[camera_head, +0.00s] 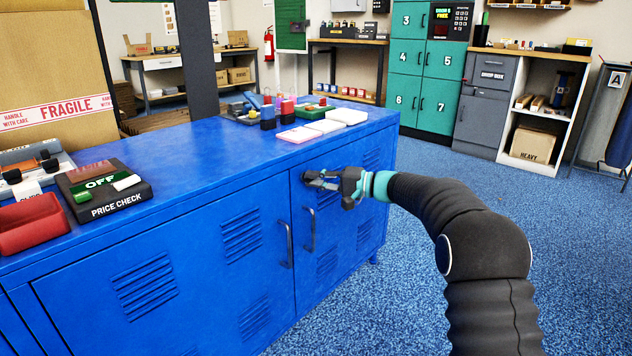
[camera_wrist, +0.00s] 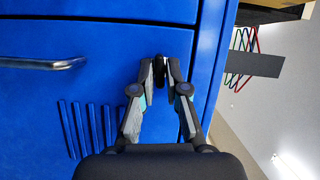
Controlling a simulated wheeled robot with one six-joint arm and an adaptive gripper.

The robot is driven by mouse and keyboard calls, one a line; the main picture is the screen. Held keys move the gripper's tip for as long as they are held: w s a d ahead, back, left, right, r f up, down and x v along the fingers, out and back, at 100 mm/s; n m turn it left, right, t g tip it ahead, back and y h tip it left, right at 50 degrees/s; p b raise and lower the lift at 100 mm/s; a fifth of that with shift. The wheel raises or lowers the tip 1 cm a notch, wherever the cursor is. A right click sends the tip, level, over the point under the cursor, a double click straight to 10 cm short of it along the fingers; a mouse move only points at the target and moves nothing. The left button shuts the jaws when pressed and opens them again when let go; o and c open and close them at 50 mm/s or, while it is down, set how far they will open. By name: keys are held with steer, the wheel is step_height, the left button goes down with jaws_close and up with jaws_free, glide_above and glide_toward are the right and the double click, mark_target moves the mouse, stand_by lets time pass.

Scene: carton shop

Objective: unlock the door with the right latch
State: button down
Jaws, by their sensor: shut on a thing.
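A blue cabinet has two doors with louvred vents. The right door (camera_head: 340,235) carries a grey bar handle (camera_head: 310,229) by its left edge; this handle also shows at the left of the wrist view (camera_wrist: 45,64). My gripper (camera_head: 316,180) is at the upper part of the right door, above its handle. In the wrist view its fingers (camera_wrist: 161,75) are closed around a small black latch (camera_wrist: 160,62) on the blue door. In the head view the fingers mostly hide the latch, and its turn angle cannot be told. The door looks flush and shut.
The left door (camera_head: 190,265) has its own handle (camera_head: 285,244). On the cabinet top are a price check box (camera_head: 105,192), a red bin (camera_head: 32,225) and white pads (camera_head: 300,134). Blue floor (camera_head: 420,310) is open to the right. Teal lockers (camera_head: 425,75) stand behind.

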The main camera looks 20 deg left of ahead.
steer(key=shift+m+y, duration=0.3)
steer(key=shift+m, duration=0.3)
steer(key=shift+a, duration=0.1)
steer(key=c, duration=1.3)
jaws_free()
steer(key=shift+o, duration=0.2)
steer(key=d, duration=1.2)
steer(key=shift+f, duration=0.1)
